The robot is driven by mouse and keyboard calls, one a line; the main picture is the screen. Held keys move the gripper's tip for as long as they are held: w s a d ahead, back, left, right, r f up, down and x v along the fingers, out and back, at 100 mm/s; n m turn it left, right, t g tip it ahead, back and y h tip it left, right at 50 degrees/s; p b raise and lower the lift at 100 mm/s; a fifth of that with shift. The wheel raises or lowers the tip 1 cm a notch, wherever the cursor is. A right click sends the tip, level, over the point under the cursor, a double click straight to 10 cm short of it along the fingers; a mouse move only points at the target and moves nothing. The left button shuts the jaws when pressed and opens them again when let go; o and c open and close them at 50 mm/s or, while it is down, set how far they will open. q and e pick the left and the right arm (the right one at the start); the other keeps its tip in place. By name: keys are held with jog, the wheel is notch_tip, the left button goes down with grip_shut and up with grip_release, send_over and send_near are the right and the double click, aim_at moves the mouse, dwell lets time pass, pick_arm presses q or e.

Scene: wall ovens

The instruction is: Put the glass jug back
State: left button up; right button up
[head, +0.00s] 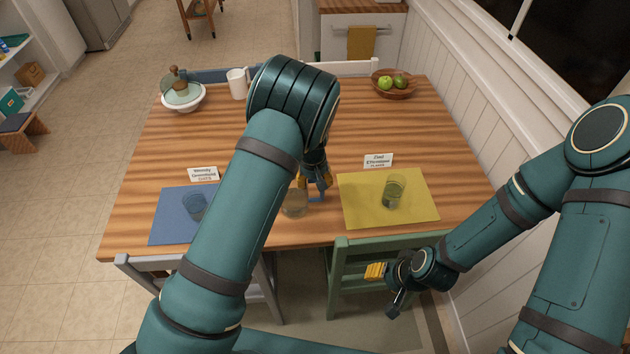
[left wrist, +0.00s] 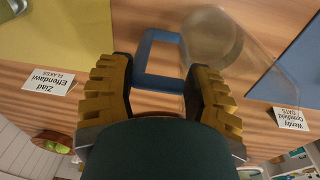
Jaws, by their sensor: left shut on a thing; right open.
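The glass jug (head: 294,203) is clear with a blue handle and is at the near side of the table, between the two mats. My left arm hides part of it in the head view. My left gripper (head: 316,190) is at the jug's handle side. In the left wrist view its yellow fingers (left wrist: 160,92) are on either side of the blue handle (left wrist: 141,62), shut on it; the clear body (left wrist: 216,38) is beyond. I cannot tell whether the jug touches the table. My right gripper (head: 382,284) is open and empty by the green chair.
A tumbler (head: 394,191) stands on the yellow mat (head: 419,208), another (head: 194,206) on the blue mat (head: 170,222). Name cards (head: 379,160) stand behind the mats. A lidded bowl (head: 184,98), white mug (head: 237,84) and fruit bowl (head: 394,92) are farther back. The table's middle right is clear.

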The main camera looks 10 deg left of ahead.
pick_arm(q)
jog(key=o, duration=1.3)
jog(key=shift+f, duration=0.1)
jog(key=shift+c, duration=0.2)
